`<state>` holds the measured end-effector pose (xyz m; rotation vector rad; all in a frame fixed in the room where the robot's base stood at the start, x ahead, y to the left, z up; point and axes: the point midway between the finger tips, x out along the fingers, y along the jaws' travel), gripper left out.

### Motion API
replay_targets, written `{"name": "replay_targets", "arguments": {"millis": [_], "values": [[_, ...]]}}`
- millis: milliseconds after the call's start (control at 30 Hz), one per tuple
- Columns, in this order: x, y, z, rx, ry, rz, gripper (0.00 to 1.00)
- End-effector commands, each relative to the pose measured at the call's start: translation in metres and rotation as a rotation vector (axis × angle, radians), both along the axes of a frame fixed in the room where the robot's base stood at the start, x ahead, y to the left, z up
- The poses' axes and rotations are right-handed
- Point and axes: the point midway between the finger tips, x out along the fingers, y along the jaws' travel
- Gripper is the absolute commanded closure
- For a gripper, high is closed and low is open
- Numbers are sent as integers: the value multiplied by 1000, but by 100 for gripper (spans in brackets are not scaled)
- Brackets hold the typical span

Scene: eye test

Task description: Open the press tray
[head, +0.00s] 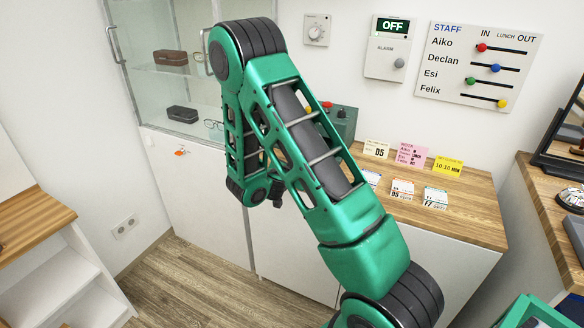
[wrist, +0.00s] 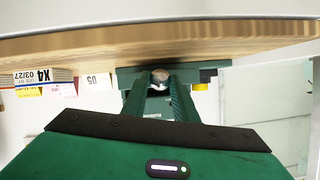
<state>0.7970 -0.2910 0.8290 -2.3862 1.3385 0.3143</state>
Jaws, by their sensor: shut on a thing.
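The press is a dark green box (head: 345,122) with a red and a yellow part, at the back of the wooden counter in the head view. My arm covers much of it there. In the wrist view, its green body (wrist: 128,76) shows on both sides of my fingers, with a yellow part (wrist: 199,86) at right. My gripper (wrist: 160,82) is shut on a round, shiny metal knob (wrist: 160,75) at the press front. I cannot tell whether the knob belongs to the tray, or how far the tray is out.
Small cards (head: 401,188) stand and lie on the counter (head: 460,208) right of the press. A glass cabinet (head: 165,85) stands at left. An alarm box (head: 387,58) and a staff board (head: 478,65) hang on the wall. Another wooden desk (head: 545,215) is at right.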

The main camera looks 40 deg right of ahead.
Motion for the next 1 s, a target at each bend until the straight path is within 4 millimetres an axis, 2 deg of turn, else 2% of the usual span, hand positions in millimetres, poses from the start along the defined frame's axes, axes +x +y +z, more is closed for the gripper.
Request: {"name": "replay_targets", "arguments": {"millis": [267,300,367,733,1000], "values": [[2,1,0,2,-5,3,100],[2,0,1,2,-5,3,67],[2,0,1,2,-5,2,55],[-2,2,2,1,-2,-1,55],[-22,35,18,1,-1,4,55]]}}
